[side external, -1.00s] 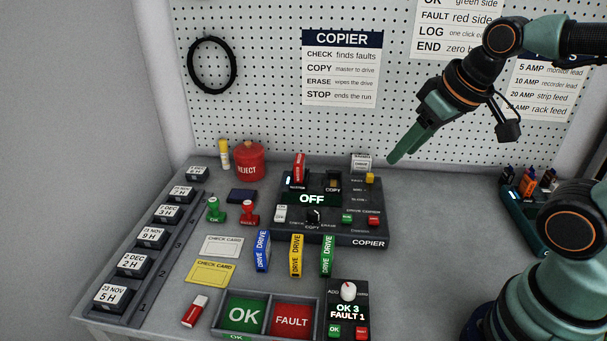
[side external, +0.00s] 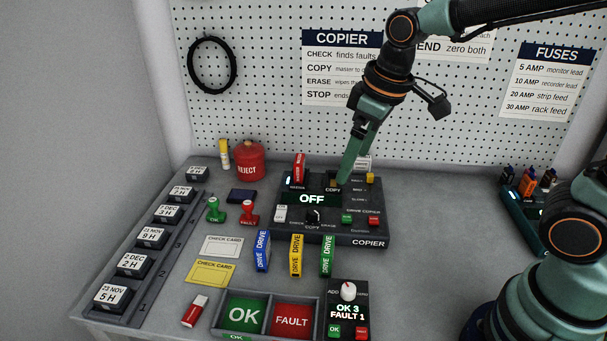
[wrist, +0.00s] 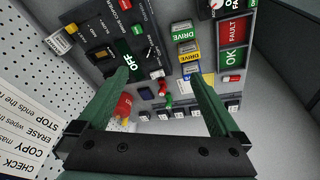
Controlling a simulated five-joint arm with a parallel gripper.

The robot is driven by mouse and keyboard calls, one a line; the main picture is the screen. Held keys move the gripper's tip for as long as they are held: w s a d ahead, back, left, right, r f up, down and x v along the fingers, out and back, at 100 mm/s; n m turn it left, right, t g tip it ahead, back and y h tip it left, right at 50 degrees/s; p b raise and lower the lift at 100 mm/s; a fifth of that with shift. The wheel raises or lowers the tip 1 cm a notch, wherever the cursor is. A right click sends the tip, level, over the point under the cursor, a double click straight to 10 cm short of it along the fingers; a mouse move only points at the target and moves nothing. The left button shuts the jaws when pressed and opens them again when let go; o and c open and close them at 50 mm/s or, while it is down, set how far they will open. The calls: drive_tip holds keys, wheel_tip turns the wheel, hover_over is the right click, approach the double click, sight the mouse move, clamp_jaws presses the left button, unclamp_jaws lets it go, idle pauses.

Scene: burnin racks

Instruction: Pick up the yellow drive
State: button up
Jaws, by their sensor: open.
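The yellow drive (side external: 296,256) stands upright on the table in front of the copier, between the blue drive (side external: 262,251) on its left and the green drive (side external: 327,256) on its right. In the wrist view the yellow drive (wrist: 189,51) lies right of centre, beyond my open jaws. My gripper (side external: 345,180) points down over the back of the copier, above and behind the yellow drive, apart from it. In the wrist view my gripper (wrist: 160,75) has its fingers wide apart with nothing between them.
The copier (side external: 345,239), with a red drive (side external: 299,168) standing in it, is behind the drives. The OK and FAULT tray (side external: 267,318) and a counter box (side external: 348,310) stand in front. Check cards (side external: 211,271) lie left.

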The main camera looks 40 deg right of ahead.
sight(296, 244)
drive_tip(key=w+a+f+n+g, duration=0.1)
drive_tip(key=a+f, duration=0.2)
drive_tip(key=f, duration=0.2)
drive_tip(key=w+a+f+n+g, duration=0.1)
drive_tip(key=a+f+n, duration=0.1)
drive_tip(key=f, duration=0.3)
drive_tip(key=w+a+f+n+g, duration=0.1)
drive_tip(key=w+a+f+n, duration=0.1)
drive_tip(key=a+f, duration=0.2)
drive_tip(key=shift+w+a+f+h, duration=0.1)
drive_tip(key=shift+a+f+h, duration=0.15)
drive_tip(key=shift+f, duration=0.35)
drive_tip(key=shift+w+d+f, duration=0.1)
drive_tip(key=shift+f, duration=1.3)
drive_tip(key=shift+w+d+f, duration=0.1)
drive_tip(key=shift+f, duration=1.3)
drive_tip(key=shift+a, duration=0.1)
drive_tip(key=c, duration=1.4)
drive_tip(key=shift+c, duration=0.2)
drive_tip(key=shift+r, duration=0.15)
